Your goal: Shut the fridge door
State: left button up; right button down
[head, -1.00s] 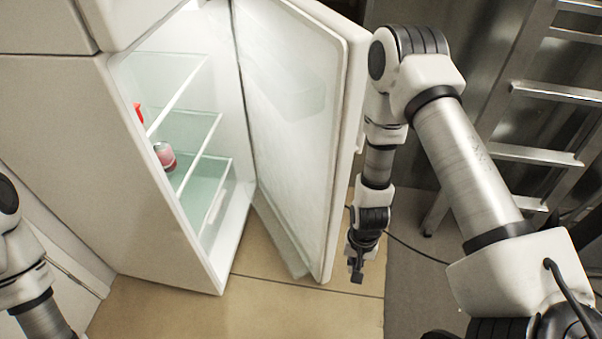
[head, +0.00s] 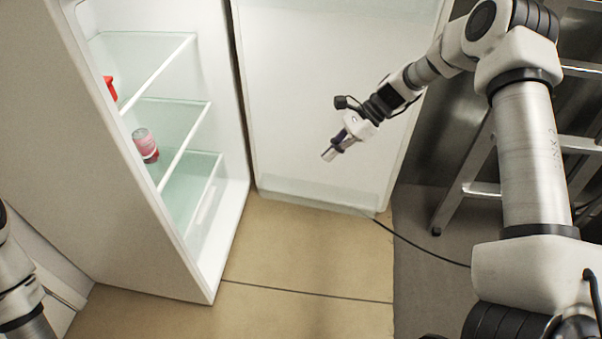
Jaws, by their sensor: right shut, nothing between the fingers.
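The white fridge (head: 150,230) stands at the left with its lit interior showing. Its door (head: 290,120) is wide open, swung out to the right, with its inner face toward me. My right gripper (head: 330,154) is shut and empty, in front of the door's inner face. I cannot tell whether it touches the door. My left arm (head: 15,280) shows only at the left edge, and its gripper is out of view.
Glass shelves (head: 165,112) inside the fridge hold a pink-and-red can (head: 146,146) and a red item (head: 110,88). A metal ladder (head: 470,175) stands at the right. A dark cable (head: 425,252) crosses the floor. The tiled floor (head: 300,265) before the door is clear.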

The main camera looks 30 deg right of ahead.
jog(key=x, duration=0.7)
jog(key=shift+a+b, duration=0.35)
jog(key=shift+a, duration=0.15)
jog(key=shift+r, duration=0.15)
dwell(0.7)
